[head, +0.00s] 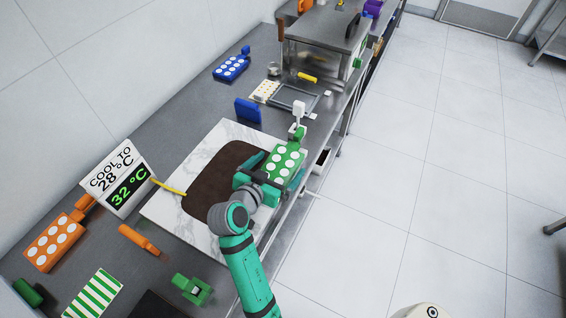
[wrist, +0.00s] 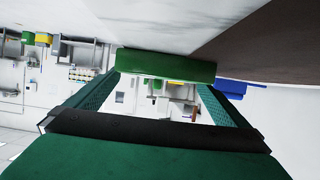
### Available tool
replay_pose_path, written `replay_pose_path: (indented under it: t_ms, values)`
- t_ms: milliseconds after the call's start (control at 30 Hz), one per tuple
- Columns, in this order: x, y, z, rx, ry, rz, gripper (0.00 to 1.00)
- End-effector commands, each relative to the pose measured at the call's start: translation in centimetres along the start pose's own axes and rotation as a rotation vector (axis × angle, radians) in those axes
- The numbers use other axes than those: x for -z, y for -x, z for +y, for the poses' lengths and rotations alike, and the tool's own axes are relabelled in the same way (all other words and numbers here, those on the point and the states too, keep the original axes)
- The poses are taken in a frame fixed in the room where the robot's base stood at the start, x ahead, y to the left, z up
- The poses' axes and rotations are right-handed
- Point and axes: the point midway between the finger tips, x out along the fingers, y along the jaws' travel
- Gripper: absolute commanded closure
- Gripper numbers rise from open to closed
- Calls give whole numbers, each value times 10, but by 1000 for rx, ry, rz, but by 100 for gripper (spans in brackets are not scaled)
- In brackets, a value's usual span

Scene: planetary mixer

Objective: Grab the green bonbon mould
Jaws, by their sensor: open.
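The green bonbon mould (head: 284,163) has rows of white round cavities and is near the marble slab's right side, by the counter's front edge. My gripper (head: 270,181) is right at its near end. In the wrist view the mould shows edge-on as a green bar (wrist: 165,65) just beyond and between the fingertips of my gripper (wrist: 160,84). The fingers are apart, one toward each end of the bar. I cannot tell whether they touch it. The mould's underside and near end are partly hidden by my gripper.
A marble slab (head: 158,206) with a brown chocolate sheet (head: 222,180) lies left of my gripper. A temperature sign (head: 118,178), an orange mould (head: 55,242) and blue moulds (head: 231,68) stand around. A white-topped item (head: 299,108) is just behind the green mould. Floor is open rightward.

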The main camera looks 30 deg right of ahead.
Motion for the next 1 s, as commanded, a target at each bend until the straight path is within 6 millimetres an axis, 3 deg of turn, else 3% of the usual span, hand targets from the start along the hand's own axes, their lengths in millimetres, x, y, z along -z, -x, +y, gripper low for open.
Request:
replay_pose_path:
  t_ms: [133,400,600,1000]
  values:
    - [0,-13,0,-1,-1,-1,0]
    - [0,-15,0,0,-1,0,2]
    - [0,-14,0,0,-1,0,49]
    - [6,-12,0,1,-2,2,49]
